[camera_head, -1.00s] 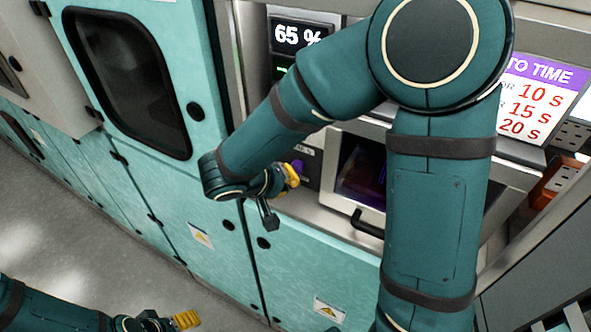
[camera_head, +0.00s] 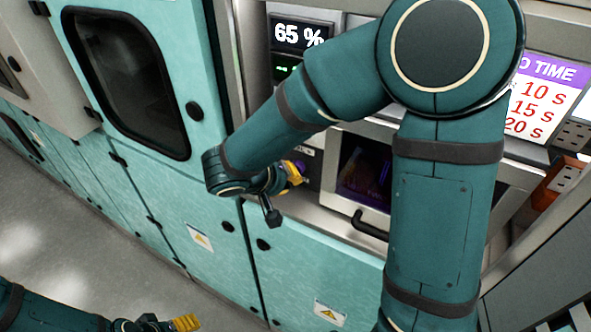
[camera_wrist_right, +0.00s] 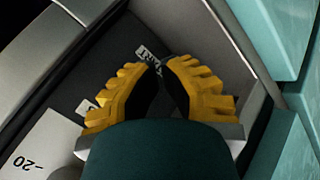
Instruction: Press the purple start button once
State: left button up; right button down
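A small part of the purple start button (camera_head: 301,166) shows on the dark control panel, just past the yellow fingertips of my right gripper (camera_head: 292,173). The fingers cover most of it, and I cannot tell whether they touch it. In the right wrist view my right gripper (camera_wrist_right: 160,64) points at the dark panel (camera_wrist_right: 107,62), its fingertips close together with nothing held between them. The button is hidden there, and a partly covered white label (camera_wrist_right: 146,53) shows beyond the tips. My left gripper (camera_head: 186,322) is low at the left, away from the panel; its finger opening is unclear.
A chamber window (camera_head: 364,168) with a dark handle (camera_head: 369,225) is right of the panel. A 65 % display (camera_head: 299,34) is above. A purple-headed time chart (camera_head: 545,95) hangs at the right. Teal cabinets (camera_head: 190,185) line the left; the floor there is clear.

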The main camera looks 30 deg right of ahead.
jog(key=shift+w+d, duration=0.2)
jog(key=shift+d, duration=0.15)
dwell(0.4)
jog(key=shift+s+a+b, duration=0.1)
jog(key=shift+a+b, duration=0.1)
jog(key=shift+b, duration=0.1)
jog(key=shift+s+a+b, duration=0.4)
jog(key=shift+s+a, duration=0.05)
jog(key=shift+a, duration=0.25)
jog(key=shift+s+a+b, duration=0.25)
jog(key=shift+a+b, duration=0.05)
jog(key=shift+a, duration=0.25)
jog(key=shift+s+a+b, duration=0.3)
jog(key=shift+s+a, duration=0.2)
jog(key=shift+a, duration=0.35)
jog(key=shift+s+a+b, duration=0.3)
jog(key=shift+s+a, duration=0.2)
jog(key=shift+a, duration=0.3)
